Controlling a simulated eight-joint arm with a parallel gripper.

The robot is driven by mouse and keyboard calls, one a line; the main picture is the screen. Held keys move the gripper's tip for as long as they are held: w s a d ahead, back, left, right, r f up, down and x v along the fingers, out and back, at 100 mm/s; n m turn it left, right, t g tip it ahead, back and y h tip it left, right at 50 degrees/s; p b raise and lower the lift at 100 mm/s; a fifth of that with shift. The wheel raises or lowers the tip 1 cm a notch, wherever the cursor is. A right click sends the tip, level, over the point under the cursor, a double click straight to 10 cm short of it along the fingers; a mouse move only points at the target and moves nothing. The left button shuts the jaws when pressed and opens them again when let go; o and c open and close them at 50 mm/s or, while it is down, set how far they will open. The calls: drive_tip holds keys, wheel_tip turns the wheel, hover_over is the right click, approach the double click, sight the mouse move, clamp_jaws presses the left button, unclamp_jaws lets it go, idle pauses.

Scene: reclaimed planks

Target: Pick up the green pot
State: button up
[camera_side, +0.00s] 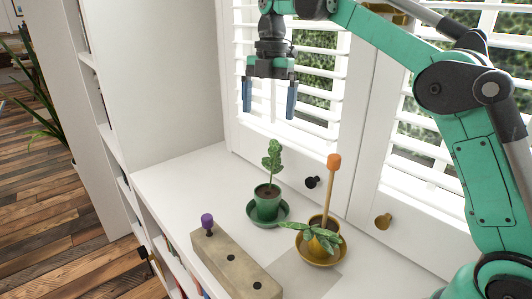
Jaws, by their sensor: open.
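The green pot (266,205) stands upright in a green saucer (283,212) on the white shelf top. It holds dark soil and a small leafy plant (272,158). My gripper (269,112) is open and empty, its two blue fingers pointing down. It hangs well above the plant, apart from it, in front of the window blinds. Nothing is between the fingers.
A yellow pot (327,223) with a plant and an orange-topped stick (334,162) stands in a yellow saucer (318,262) close right of the green pot. A beige block (222,250) with holes and a purple-knobbed peg (207,221) lies in front. Black (312,182) and brass (383,221) knobs project behind.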

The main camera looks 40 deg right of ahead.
idle(0.4)
drive_tip(key=n+h, duration=0.1)
drive_tip(key=n, duration=0.1)
hover_over(268, 193)
drive_tip(key=shift+t, duration=0.3)
drive_tip(key=f, duration=1.5)
drive_tip(key=shift+s+a, duration=0.2)
drive_tip(key=shift+a, duration=0.05)
drive_tip(key=shift+f, duration=2.85)
clamp_jaws()
drive_tip(key=shift+r, duration=0.15)
wheel_tip(268, 193, up, 23)
